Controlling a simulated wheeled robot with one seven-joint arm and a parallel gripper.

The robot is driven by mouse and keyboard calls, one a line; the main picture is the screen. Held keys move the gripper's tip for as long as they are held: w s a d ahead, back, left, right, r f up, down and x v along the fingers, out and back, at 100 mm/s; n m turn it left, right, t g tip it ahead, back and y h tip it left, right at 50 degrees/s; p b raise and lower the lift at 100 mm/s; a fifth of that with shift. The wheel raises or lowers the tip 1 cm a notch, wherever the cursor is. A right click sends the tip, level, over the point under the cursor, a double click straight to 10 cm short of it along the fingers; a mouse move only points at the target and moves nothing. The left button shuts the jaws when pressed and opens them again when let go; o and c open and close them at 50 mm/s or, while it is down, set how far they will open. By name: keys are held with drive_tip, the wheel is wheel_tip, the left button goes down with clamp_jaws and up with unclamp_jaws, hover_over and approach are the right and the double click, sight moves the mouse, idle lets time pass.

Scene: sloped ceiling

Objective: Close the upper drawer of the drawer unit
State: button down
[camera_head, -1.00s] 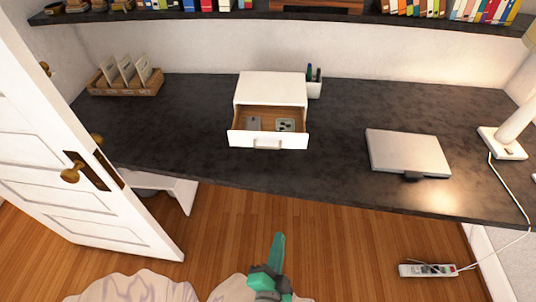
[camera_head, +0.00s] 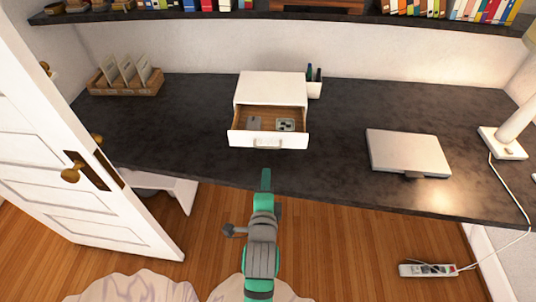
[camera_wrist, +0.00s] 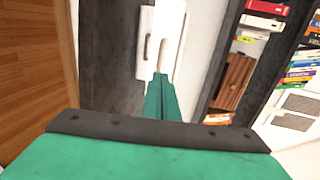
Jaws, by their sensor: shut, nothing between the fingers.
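The white drawer unit (camera_head: 271,87) stands on the dark desk, with its upper drawer (camera_head: 268,139) pulled out toward me. Small flat items lie inside the drawer, and its front has a pale handle. My gripper (camera_head: 266,178) is shut and empty, at the desk's front edge, in front of the drawer and apart from it. In the wrist view my gripper's closed green fingers (camera_wrist: 160,92) point toward the white drawer front (camera_wrist: 159,42) with its handle. Whether a lower drawer exists is not clear.
A pen cup (camera_head: 314,85) stands beside the unit. A closed laptop (camera_head: 408,152) lies to the right, a lamp (camera_head: 503,141) at the far right, and a wooden card holder (camera_head: 126,80) at the left. A white door (camera_head: 60,150) stands at the left. The desk before the drawer is clear.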

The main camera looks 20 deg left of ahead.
drive_tip(key=x, duration=1.1)
drive_tip(key=shift+w+f, duration=0.1)
drive_tip(key=shift+w, duration=0.05)
